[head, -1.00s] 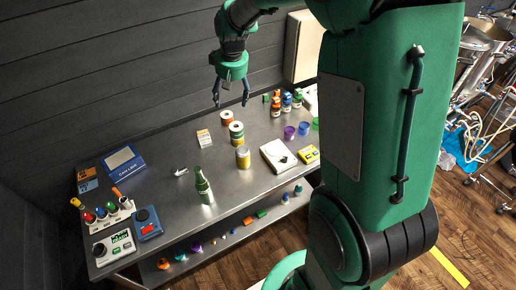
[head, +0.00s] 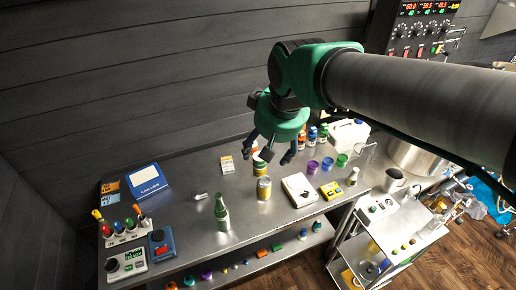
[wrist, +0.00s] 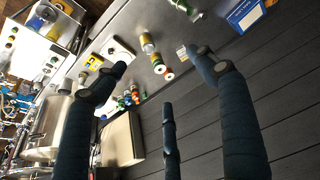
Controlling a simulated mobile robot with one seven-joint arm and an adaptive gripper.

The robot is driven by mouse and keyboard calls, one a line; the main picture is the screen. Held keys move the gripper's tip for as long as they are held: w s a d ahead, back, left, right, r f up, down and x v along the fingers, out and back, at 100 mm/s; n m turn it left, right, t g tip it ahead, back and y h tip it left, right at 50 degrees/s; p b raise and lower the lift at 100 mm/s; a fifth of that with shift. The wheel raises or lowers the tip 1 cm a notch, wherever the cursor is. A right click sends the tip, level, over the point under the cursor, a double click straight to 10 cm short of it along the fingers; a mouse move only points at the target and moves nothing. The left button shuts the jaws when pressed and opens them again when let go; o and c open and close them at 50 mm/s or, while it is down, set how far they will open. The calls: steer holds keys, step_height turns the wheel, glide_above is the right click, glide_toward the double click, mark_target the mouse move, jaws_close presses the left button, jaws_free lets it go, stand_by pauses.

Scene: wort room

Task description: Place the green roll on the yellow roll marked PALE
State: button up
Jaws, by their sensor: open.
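My gripper (head: 270,150) is open and empty, fingers spread and pointing down above the back of the steel bench (head: 176,222). In the head view it partly covers a small stack of rolls (head: 260,167), with a green band near the top and a yellowish one lower down. A yellow cylinder (head: 264,189) stands just in front, apart from the stack. I cannot read a PALE mark.
A green bottle (head: 222,213) stands front left of the rolls. A white box (head: 299,189) and a yellow device (head: 331,190) lie to the right. A white trolley (head: 390,240) stands at the bench's right front.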

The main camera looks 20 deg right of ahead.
steer(key=s+a+t, duration=0.1)
steer(key=s, duration=1)
steer(key=shift+s+a+f+m, duration=0.25)
steer(key=shift+s+a+m, duration=0.05)
steer(key=shift+s+a, duration=0.1)
step_height(320, 180, down, 10)
steer(key=b, duration=1)
steer(key=shift+f, duration=0.25)
